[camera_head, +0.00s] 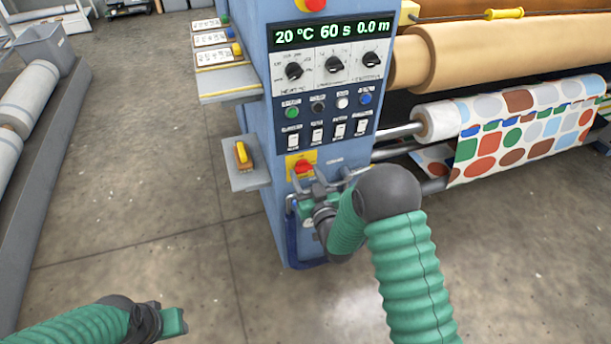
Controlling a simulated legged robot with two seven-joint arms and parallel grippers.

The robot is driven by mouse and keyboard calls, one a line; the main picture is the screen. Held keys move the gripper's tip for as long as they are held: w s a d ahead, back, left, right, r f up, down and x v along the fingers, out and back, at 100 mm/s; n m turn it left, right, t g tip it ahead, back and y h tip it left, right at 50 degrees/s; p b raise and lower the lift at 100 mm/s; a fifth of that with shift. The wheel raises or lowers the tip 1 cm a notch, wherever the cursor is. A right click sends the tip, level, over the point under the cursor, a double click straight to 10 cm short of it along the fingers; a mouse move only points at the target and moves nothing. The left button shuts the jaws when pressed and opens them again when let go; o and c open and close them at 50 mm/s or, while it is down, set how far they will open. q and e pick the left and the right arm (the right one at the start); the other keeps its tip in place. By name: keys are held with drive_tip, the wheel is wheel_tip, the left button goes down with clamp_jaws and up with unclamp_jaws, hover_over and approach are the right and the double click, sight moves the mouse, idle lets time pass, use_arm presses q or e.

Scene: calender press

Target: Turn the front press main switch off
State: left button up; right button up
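The front press main switch (301,167) is a red rotary knob on a yellow plate, low on the blue control cabinet's front face. My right gripper (308,180) is right at the switch, with its grey fingers just below and beside the knob. The fingers overlap the lower part of the plate, so I cannot tell whether they touch the knob or how far apart they are. My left gripper (174,322) is low at the left, over the floor and away from the cabinet. Its finger gap is not clear.
Above the switch are rocker switches (317,135), coloured buttons, dials and a lit display (332,34). A side shelf (245,182) holds a yellow-handled switch (241,153). Open floor (150,200) lies left of the cabinet.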

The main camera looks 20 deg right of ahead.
drive_tip(key=shift+d, duration=0.2)
drive_tip(key=c, duration=0.9)
drive_tip(key=shift+o, duration=0.2)
drive_tip(key=shift+a, duration=0.1)
drive_tip(key=shift+f+n, duration=0.1)
drive_tip(key=shift+n, duration=0.2)
drive_tip(key=n+p, duration=0.1)
drive_tip(key=n, duration=1.1)
drive_tip(key=shift+s+n, duration=0.1)
drive_tip(key=shift+n, duration=0.3)
drive_tip(key=shift+a+f+n+p, duration=0.15)
drive_tip(key=shift+n+p, duration=0.2)
drive_tip(key=shift+n, duration=1.95)
